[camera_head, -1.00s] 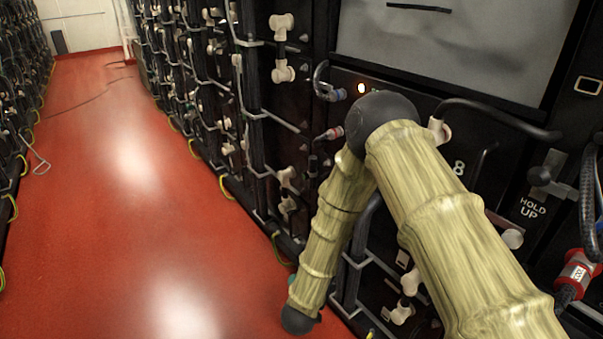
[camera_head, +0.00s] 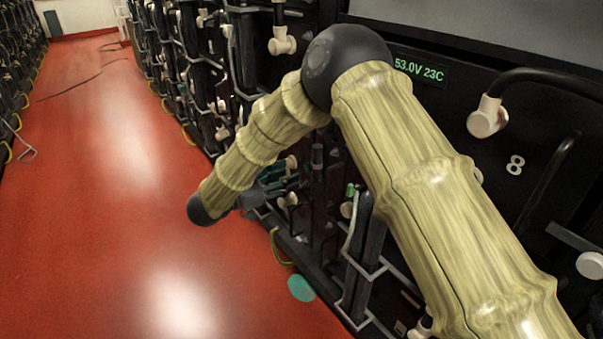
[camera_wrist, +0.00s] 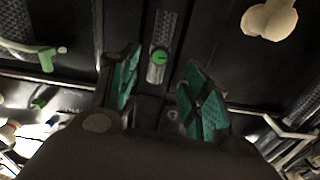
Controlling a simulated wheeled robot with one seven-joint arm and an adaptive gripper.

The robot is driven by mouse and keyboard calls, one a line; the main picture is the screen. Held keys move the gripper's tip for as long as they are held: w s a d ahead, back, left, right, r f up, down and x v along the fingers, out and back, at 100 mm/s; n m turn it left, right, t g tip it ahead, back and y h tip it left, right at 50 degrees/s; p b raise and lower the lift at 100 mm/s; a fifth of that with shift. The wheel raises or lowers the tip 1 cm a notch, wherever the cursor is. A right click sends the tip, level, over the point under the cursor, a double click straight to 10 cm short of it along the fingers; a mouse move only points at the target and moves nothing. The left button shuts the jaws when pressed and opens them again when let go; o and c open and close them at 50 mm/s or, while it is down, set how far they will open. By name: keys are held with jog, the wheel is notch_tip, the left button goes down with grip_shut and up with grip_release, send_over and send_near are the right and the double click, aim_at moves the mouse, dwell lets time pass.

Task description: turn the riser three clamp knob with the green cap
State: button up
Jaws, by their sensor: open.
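In the wrist view, a small round green cap (camera_wrist: 159,57) sits on an upright grey textured strip, beyond my gripper and between the lines of its fingers. My gripper (camera_wrist: 165,92) is open, its two teal-padded fingers apart with nothing held between them. A gap seems to remain between the fingertips and the cap. A second green part (camera_wrist: 46,60), shaped like a handle, is at the upper left. In the head view, my gripper (camera_head: 268,184) is low beside the rack, partly hidden by my arm. A small green spot (camera_head: 351,190) shows to its right. I cannot read any riser label.
Black battery racks (camera_head: 330,215) with cables, grey bars and cream connectors crowd around my gripper. A cream connector (camera_wrist: 269,19) is at the upper right of the wrist view. The red floor aisle (camera_head: 120,200) is open at left, with a teal disc (camera_head: 301,288) near the rack.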

aim_at(306, 168)
jog(key=shift+b+x, duration=0.9)
jog(key=shift+x, duration=2.1)
jog(key=shift+c, duration=0.2)
jog(key=c, duration=1)
